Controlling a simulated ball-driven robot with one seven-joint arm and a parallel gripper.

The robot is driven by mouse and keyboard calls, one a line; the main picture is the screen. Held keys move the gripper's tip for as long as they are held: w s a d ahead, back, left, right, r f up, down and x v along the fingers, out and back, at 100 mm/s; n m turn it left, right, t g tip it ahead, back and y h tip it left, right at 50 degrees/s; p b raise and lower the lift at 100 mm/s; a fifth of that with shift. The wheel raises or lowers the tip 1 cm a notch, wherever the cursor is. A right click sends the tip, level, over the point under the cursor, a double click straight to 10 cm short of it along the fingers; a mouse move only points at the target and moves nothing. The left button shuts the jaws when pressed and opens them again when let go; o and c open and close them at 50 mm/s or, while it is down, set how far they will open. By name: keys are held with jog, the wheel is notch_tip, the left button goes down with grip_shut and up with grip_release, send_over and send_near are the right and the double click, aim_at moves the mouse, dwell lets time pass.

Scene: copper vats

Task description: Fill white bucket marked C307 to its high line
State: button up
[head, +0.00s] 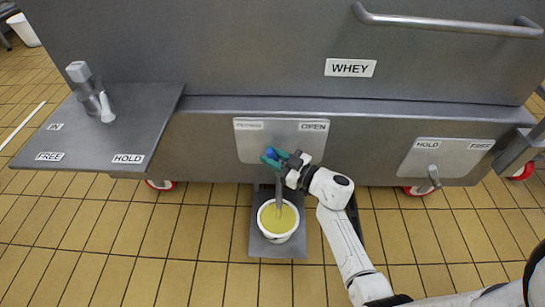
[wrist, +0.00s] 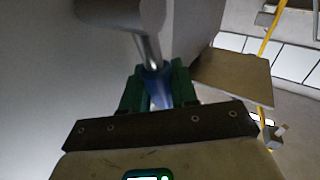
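A white bucket (head: 264,232) stands on a low grey plate (head: 298,247) below the vat's front. It holds yellow liquid (head: 282,221); I cannot make out a C307 mark or a high line. A narrow grey shape hangs over it; whether it is spout or flow I cannot tell. In the wrist view the green fingers of my gripper (wrist: 155,88) close around the blue handle (wrist: 155,83).
The grey vat (head: 230,50) labelled WHEY (head: 350,68) fills the back. A side shelf (head: 90,140) at left carries IN, FREE and HOLD labels and a small grey fitting (head: 92,95). A HOLD/FREE lever (head: 434,176) is at right. Tiled floor in front is clear.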

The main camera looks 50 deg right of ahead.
grip_shut()
jog(key=shift+r+p, duration=0.15)
jog(key=shift+p, duration=0.25)
jog(key=shift+w+a+r+g+p, duration=0.15)
jog(key=shift+g+p, duration=0.15)
jog(key=shift+p, duration=0.95)
jog(key=f+n+g+p, duration=0.1)
jog(key=p, duration=0.2)
jog(key=w+a+g+p, duration=0.1)
jog(key=p, duration=0.3)
jog(key=shift+w+f+n+h, duration=0.1)
jog(key=shift+f+n+h, duration=0.25)
jog(key=shift+n+h, duration=0.05)
